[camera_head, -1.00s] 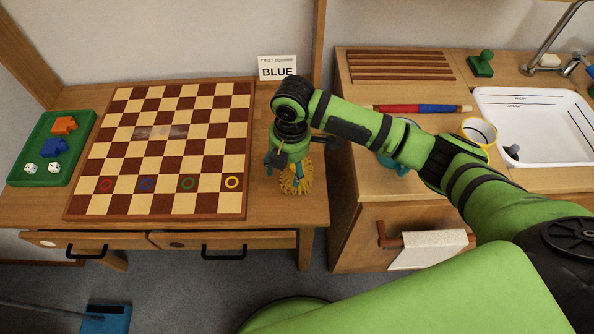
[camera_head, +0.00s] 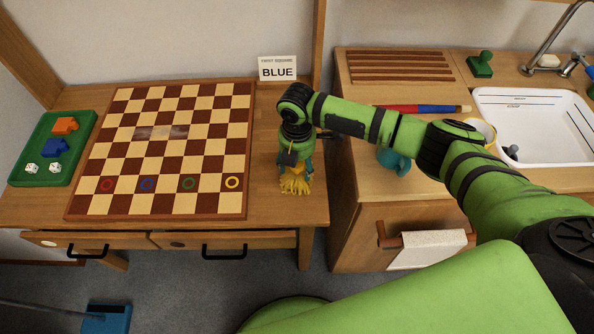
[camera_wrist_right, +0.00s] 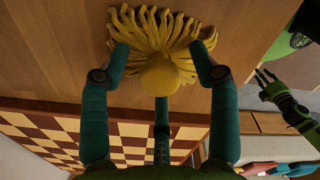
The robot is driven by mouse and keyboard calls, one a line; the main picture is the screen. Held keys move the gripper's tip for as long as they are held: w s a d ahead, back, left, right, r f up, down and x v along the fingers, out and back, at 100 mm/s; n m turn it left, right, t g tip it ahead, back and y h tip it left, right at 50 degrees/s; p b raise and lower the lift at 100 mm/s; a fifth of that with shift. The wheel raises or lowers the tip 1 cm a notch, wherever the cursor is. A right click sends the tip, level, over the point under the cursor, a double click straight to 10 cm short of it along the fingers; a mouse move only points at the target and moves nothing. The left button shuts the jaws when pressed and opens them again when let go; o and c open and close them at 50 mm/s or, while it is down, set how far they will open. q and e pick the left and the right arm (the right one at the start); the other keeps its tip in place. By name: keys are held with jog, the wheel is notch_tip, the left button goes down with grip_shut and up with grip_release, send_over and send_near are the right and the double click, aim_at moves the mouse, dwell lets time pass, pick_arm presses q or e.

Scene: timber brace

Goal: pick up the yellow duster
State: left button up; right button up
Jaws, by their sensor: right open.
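The yellow duster (camera_head: 296,184) stands on the wooden table just right of the chessboard. The wrist view shows its round yellow knob and spread fringe (camera_wrist_right: 165,32). My right gripper (camera_head: 295,168) points down over the duster. In the wrist view its teal fingers (camera_wrist_right: 162,75) are spread around the knob, with a finger on either side and one below. The fingers look apart from the knob; contact cannot be made out. My left gripper (camera_wrist_right: 267,87) shows small at the right of the wrist view, its fingers spread and empty.
The chessboard (camera_head: 165,150) lies close to the left of the duster. A card reading BLUE (camera_head: 278,68) stands behind. A teal mug (camera_head: 394,162) and a red and blue rod (camera_head: 425,109) are on the counter to the right. A green tray (camera_head: 52,148) is far left.

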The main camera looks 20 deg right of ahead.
jog(key=shift+c, duration=0.4)
grip_shut()
jog(key=shift+r, duration=0.1)
notch_tip(320, 180, up, 10)
jog(key=shift+f, duration=0.1)
jog(key=c, duration=1.1)
grip_release()
